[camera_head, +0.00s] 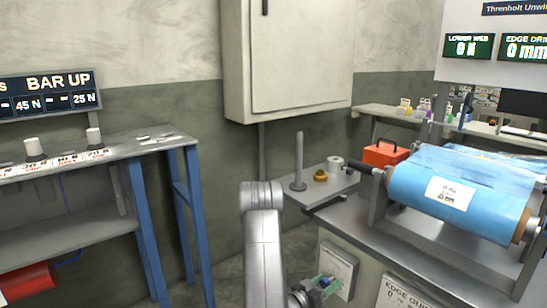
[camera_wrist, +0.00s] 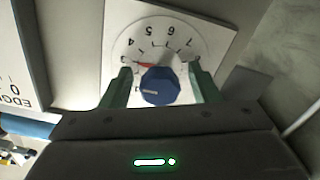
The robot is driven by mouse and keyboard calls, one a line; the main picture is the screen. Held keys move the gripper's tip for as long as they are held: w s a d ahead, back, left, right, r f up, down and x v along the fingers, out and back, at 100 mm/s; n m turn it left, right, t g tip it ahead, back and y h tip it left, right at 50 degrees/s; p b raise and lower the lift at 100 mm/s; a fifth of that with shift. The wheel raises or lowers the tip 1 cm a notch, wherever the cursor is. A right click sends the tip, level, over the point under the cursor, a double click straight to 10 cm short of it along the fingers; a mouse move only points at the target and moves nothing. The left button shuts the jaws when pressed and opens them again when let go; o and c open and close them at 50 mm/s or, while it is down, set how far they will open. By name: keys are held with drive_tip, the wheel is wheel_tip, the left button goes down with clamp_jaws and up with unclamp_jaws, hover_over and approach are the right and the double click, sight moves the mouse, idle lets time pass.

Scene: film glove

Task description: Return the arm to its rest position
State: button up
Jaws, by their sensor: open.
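My gripper (camera_wrist: 160,76) is open in the wrist view, with one green finger on each side of a blue knob (camera_wrist: 160,86). A gap shows between the knob and each finger, and I cannot tell how far the fingertips stand from the panel. The knob sits on a white numbered dial (camera_wrist: 200,30), and a red pointer lies left of the knob's top. In the head view my arm reaches down the middle, and my gripper (camera_head: 318,287) is low at the front of the machine, by the dial panel (camera_head: 340,262). Its fingers are small there.
A machine with a blue film roll (camera_head: 455,195) stands at the right. Behind it are a small shelf with an upright post (camera_head: 299,160) and a red box (camera_head: 385,153). A blue-legged bench (camera_head: 150,145) stands left. A wall cabinet (camera_head: 295,60) hangs above. Floor shows between bench and machine.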

drive_tip(key=m, duration=0.4)
drive_tip(key=p+v, duration=0.1)
drive_tip(key=v, duration=0.6)
drive_tip(key=shift+s+a, duration=0.1)
drive_tip(key=shift+a, duration=0.05)
